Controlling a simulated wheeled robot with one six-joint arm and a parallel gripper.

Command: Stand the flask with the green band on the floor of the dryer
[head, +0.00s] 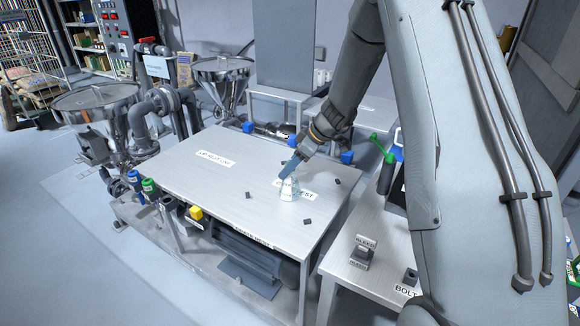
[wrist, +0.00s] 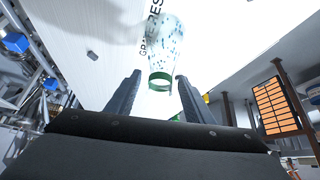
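The flask (head: 289,190) is clear glass with pale specks and stands on the metal table over a printed label. In the wrist view the flask (wrist: 162,45) shows a green band around its neck, on the side toward me. My gripper (head: 291,166) is just above the flask, pointing down. In the wrist view the two fingers of my gripper (wrist: 158,76) are apart, with the green-banded neck in line with the gap. I see no finger touching the glass, but cannot tell whether the neck is between the tips. I cannot make out the dryer.
The metal table (head: 225,178) has several small dark blocks, one of them a block (head: 248,195) left of the flask. A side table (head: 342,259) stands at right. A steel hopper (head: 95,98) stands at left. The table's left half is mostly clear.

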